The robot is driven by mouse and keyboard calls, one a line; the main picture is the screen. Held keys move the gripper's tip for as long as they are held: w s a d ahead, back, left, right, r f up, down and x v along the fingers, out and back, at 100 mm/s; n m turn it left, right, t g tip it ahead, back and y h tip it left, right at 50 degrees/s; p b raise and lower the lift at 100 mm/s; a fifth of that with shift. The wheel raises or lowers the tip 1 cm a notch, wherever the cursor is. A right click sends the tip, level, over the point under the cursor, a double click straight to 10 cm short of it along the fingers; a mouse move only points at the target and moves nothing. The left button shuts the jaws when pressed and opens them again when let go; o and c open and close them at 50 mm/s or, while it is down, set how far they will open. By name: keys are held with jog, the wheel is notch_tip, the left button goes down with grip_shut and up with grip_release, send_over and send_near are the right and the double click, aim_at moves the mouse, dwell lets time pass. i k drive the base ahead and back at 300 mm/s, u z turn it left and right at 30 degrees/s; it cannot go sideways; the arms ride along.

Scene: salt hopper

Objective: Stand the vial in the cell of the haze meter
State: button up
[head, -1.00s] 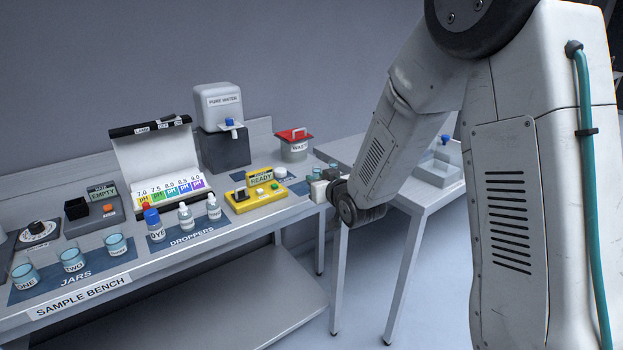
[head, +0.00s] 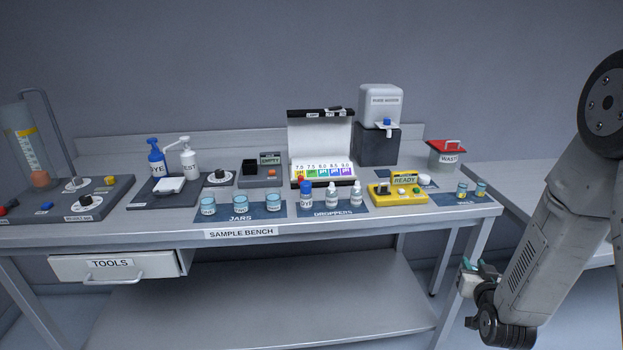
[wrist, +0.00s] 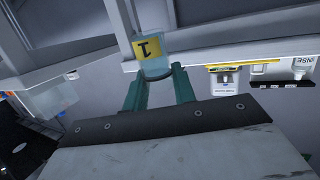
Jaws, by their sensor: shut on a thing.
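A clear vial (wrist: 153,62) with a yellow label marked 1 is between the green fingers of my gripper (wrist: 155,90) in the wrist view. My gripper (head: 470,273) is shut on it, low in front of the bench's right end. The vial is hard to make out in the head view. A grey box (head: 262,178) with a black square cell (head: 249,167) and a display reading EMPTY stands at the back middle of the bench; it appears to be the haze meter. My gripper is well to its right and lower. The cell's inside is too small to see.
Jars (head: 241,203), droppers (head: 332,198) and a yellow READY device (head: 398,191) line the bench front. Two small vials (head: 462,188) stand at the right end. Behind are a pH chart (head: 321,170), the pure water tank (head: 380,100) and a red-lidded waste bin (head: 447,155).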

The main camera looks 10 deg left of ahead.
aim_at(251, 173)
jog(key=k, duration=1.15)
jog(key=u, duration=0.55)
jog(key=i, duration=0.45)
jog(key=u, duration=0.7)
jog(key=i, duration=0.5)
jog(key=z, duration=0.05)
